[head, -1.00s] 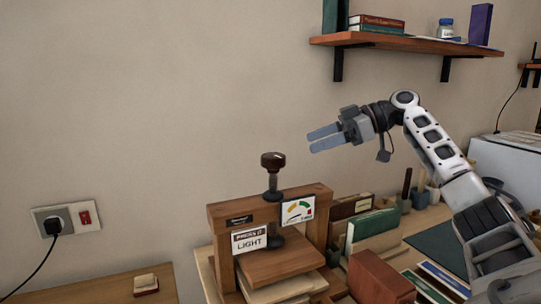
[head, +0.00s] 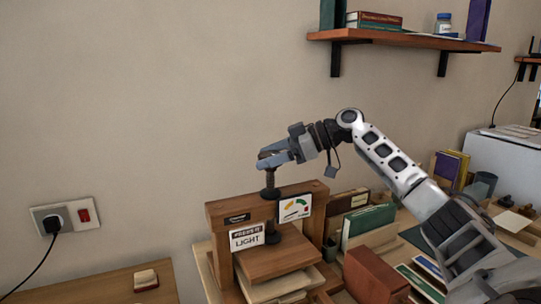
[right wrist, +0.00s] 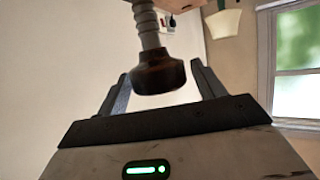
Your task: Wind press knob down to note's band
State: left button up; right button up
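The wooden book press (head: 308,188) stands on the table. Its dark knob is mostly hidden behind my fingers in the head view, with the screw (head: 270,182) below it. The knob (right wrist: 158,75) shows clearly in the right wrist view. My right gripper (head: 268,160) is at knob height, its two fingers on either side of the knob. Gaps show between knob and fingers, so it is open. A note reading "LIGHT" (head: 247,237) and a coloured gauge (head: 294,207) are on the press front. The gauge pointer is too small to read. My left gripper is out of view.
A brown-red block (head: 374,278) and upright books (head: 368,222) stand close to the right of the press. A wall shelf (head: 405,39) hangs above right. A small block (head: 146,281) lies on the left table. The wall side left of the press is clear.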

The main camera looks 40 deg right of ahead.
jog(key=c, duration=0.7)
